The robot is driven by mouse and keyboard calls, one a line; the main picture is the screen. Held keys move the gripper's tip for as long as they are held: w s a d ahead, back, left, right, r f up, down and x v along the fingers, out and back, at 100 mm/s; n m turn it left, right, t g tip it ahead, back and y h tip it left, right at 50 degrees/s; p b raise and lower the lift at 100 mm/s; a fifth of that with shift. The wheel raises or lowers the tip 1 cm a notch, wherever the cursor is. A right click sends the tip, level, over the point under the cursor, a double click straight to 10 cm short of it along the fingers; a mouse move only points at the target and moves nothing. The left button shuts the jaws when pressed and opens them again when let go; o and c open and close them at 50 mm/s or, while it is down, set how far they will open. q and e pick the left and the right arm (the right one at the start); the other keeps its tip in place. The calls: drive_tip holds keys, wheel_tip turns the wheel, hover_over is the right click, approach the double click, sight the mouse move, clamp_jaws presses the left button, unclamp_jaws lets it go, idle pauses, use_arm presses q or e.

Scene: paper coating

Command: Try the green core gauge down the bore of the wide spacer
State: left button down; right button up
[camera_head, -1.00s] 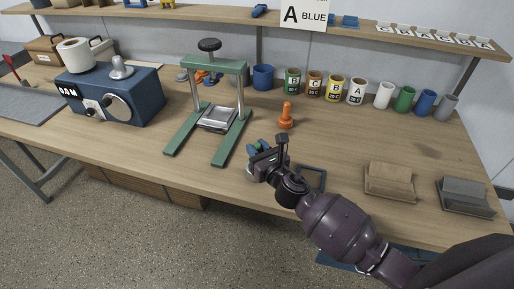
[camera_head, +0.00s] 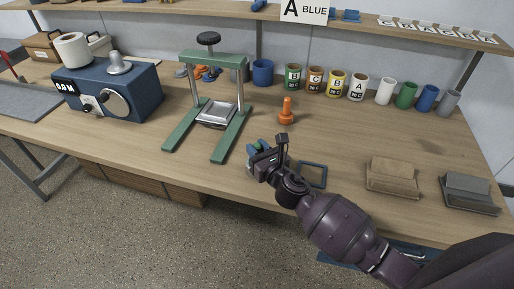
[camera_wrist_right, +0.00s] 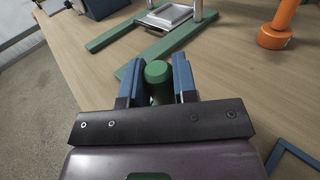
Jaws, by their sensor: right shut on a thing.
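The green core gauge (camera_wrist_right: 157,80) is upright between the blue fingers of my right gripper (camera_wrist_right: 158,88), which is shut on it. Only its green top and upper side show; its lower end is hidden. In the head view my right gripper (camera_head: 262,152) is over the front part of the table, right of the green press, with a bit of green between its fingers. I cannot tell for sure which thing is the wide spacer; small grey, orange and blue pieces (camera_head: 201,72) sit partly hidden behind the press. My left gripper is not in view.
The green press (camera_head: 236,132) stands left of the gripper. An orange peg-like piece (camera_head: 286,115) stands behind it. A dark square frame (camera_head: 312,174) lies close at right. Several cups line the back; a wooden block (camera_head: 392,176) and grey block (camera_head: 468,192) are at right.

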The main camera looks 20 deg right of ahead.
drive_tip(key=shift+f+b, duration=0.35)
drive_tip(key=shift+f, duration=0.1)
drive_tip(key=o, duration=1)
drive_tip(key=shift+s, duration=0.15)
drive_tip(key=v, duration=1)
drive_tip(key=shift+s+d, duration=0.1)
drive_tip(key=shift+s, duration=0.15)
